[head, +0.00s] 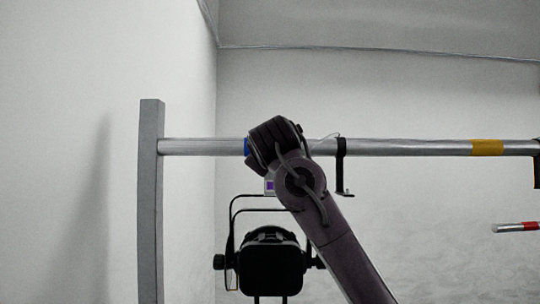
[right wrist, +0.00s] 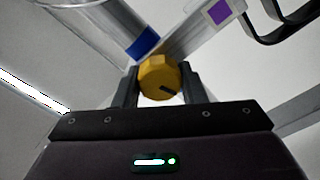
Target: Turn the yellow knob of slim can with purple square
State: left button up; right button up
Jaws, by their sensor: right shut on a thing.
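The yellow knob (right wrist: 158,72) sits between the two dark fingers of my right gripper (right wrist: 159,84) in the right wrist view. The gripper is shut on the knob, which has a dark mark on its face. A purple square (right wrist: 218,12) is on a light plate just beyond the knob. In the head view the purple square (head: 270,186) shows beside my right arm, above a black can (head: 270,268) hanging in a thin black yoke. My arm hides the knob and fingers there. My left gripper is in neither view.
A silver horizontal bar (head: 400,147) runs from a grey post (head: 151,200), with a blue band (right wrist: 143,43) by the knob and a yellow band (head: 487,147). A black hook (head: 341,168) hangs right of my arm. A red-banded rod (head: 515,227) is at far right.

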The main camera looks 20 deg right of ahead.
jog(key=m, duration=0.3)
jog(key=m+b, duration=0.1)
jog(key=shift+f+m, duration=0.25)
jog(key=shift+m, duration=0.05)
jog(key=m+b, duration=0.1)
jog(key=m, duration=0.3)
jog(key=shift+m, duration=0.4)
jog(key=m, duration=0.4)
jog(key=shift+d+r, duration=0.1)
jog(key=shift+m, duration=2.5)
jog(key=shift+r, duration=0.1)
jog(key=o, duration=1)
jog(key=shift+h, duration=0.3)
jog(key=shift+s, duration=0.1)
